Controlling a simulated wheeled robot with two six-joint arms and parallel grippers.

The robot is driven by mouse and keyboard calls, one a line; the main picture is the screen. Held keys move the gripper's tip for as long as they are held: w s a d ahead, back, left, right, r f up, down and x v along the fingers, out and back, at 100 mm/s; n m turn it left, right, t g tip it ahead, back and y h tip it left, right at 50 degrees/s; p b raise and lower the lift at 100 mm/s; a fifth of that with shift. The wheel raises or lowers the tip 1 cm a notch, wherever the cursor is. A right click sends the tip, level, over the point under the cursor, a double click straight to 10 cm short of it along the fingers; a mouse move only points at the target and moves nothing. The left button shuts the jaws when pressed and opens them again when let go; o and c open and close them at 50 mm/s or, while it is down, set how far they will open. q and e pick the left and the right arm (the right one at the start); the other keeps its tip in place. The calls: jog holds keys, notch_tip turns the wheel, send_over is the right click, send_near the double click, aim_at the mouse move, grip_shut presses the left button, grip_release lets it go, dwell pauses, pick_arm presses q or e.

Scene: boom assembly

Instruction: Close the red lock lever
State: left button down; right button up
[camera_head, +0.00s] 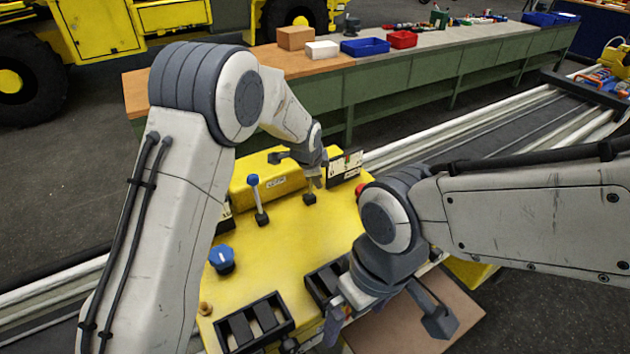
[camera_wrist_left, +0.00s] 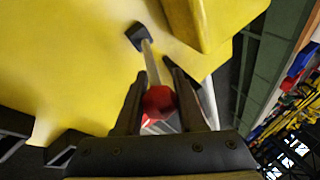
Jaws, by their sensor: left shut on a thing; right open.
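The red lock lever shows in the left wrist view as a red knob (camera_wrist_left: 158,102) on a pale shaft, rising from a dark square base on the yellow console. In the head view its dark base (camera_head: 309,199) stands on the yellow console (camera_head: 290,250); the knob is hidden by my left gripper. My left gripper (camera_head: 316,181) is shut on the lever, with a finger on each side of the knob in the left wrist view. My right gripper (camera_head: 335,318) is open and low over the console's front right; its fingertips are partly hidden by its wrist.
A blue-knobbed lever (camera_head: 256,197) stands left of the red lever. A blue rotary knob (camera_head: 222,259) and dark boxes (camera_head: 254,325) sit nearer. A red button (camera_head: 360,188) is on the right. A long green workbench (camera_head: 400,85) stands behind.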

pick_arm(q)
jog(key=shift+s+d+f+t+y+b, duration=0.25)
jog(key=shift+s+t+y+b, duration=0.35)
jog(key=shift+b, duration=1.65)
jog(key=shift+w, duration=0.15)
jog(key=c, duration=0.5)
grip_release()
jog(key=shift+r, duration=0.1)
jog(key=v, duration=1)
jog(key=shift+a+r, duration=0.1)
